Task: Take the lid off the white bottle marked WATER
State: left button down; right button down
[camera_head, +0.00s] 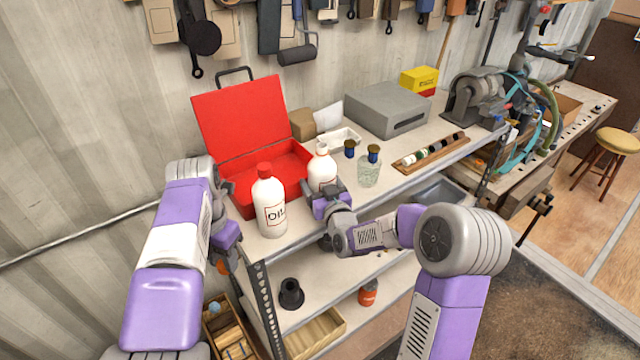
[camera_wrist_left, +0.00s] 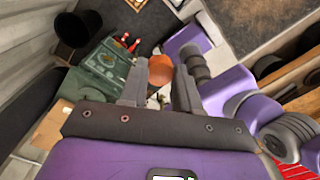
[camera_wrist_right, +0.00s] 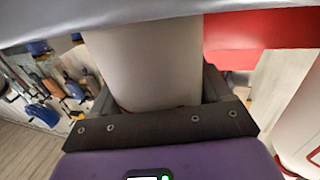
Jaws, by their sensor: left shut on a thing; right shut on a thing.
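A white bottle (camera_head: 322,167) stands on the bench in front of the red toolbox, its marking hidden. Its top is pale, with no coloured lid showing. My right gripper (camera_head: 325,200) is shut around its body; in the right wrist view the white bottle (camera_wrist_right: 150,60) fills the space between the fingers. My left gripper (camera_head: 222,258) is off the bench's left end, pointing down. In the left wrist view it (camera_wrist_left: 158,90) is shut on a small round orange lid (camera_wrist_left: 160,70). A second white bottle, marked OIL (camera_head: 269,205), has a red lid and stands left of the first.
The open red toolbox (camera_head: 230,187) lies behind the bottles. A clear glass bottle (camera_head: 369,170) stands to the right, near a wooden rack (camera_head: 430,152) and a grey box (camera_head: 388,110). A lower shelf holds a black piece (camera_head: 291,294) and an orange can (camera_head: 368,292).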

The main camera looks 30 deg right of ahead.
jog(key=shift+c, duration=2)
grip_release()
jog(key=shift+f, duration=0.15)
jog(key=o, duration=0.4)
